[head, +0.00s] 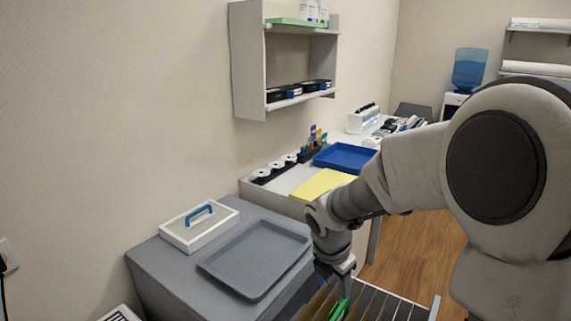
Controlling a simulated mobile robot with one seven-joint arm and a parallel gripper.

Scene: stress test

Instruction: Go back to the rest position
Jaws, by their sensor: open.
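My arm reaches in from the right of the head view and bends down to my gripper (338,284), which is low in the picture near the bottom edge. The gripper points down over an open drawer (408,300) with upright dividers or folders. Its jaws are open. A bright green thing (339,310) shows just below the fingers, in or over the drawer; whether the fingers touch it I cannot tell. The lower part of the drawer is cut off by the frame.
A grey cabinet carries a grey tray (256,259) and a white box with a blue handle (199,224), left of my gripper. Behind, a counter holds a yellow folder (323,184) and a blue tray (345,158). A wall shelf (249,62) hangs above. Wooden floor (420,250) shows at right.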

